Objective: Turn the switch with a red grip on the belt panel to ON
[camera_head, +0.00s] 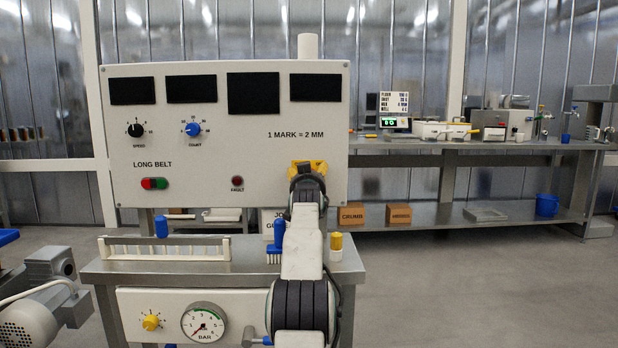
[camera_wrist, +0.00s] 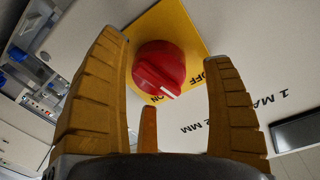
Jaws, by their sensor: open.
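The switch's red grip (camera_wrist: 158,66) sits on a yellow plate (camera_wrist: 192,28) in the wrist view. Its white mark points to the lower right, between the printed OFF and a partly seen word at the plate's lower edge. My gripper (camera_wrist: 164,48) is open, with one finger on each side of the grip; I cannot tell whether they touch it. In the head view, my gripper (camera_head: 306,182) is in front of the yellow plate (camera_head: 318,165) at the lower right of the white belt panel (camera_head: 220,150) and hides the red grip.
The panel also carries a black speed knob (camera_head: 135,130), a blue count knob (camera_head: 194,129), a red and green button pair (camera_head: 154,184) and a fault lamp (camera_head: 237,183). A metal table (camera_head: 180,272) with a white rack (camera_head: 165,248) stands below. Open floor lies to the right.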

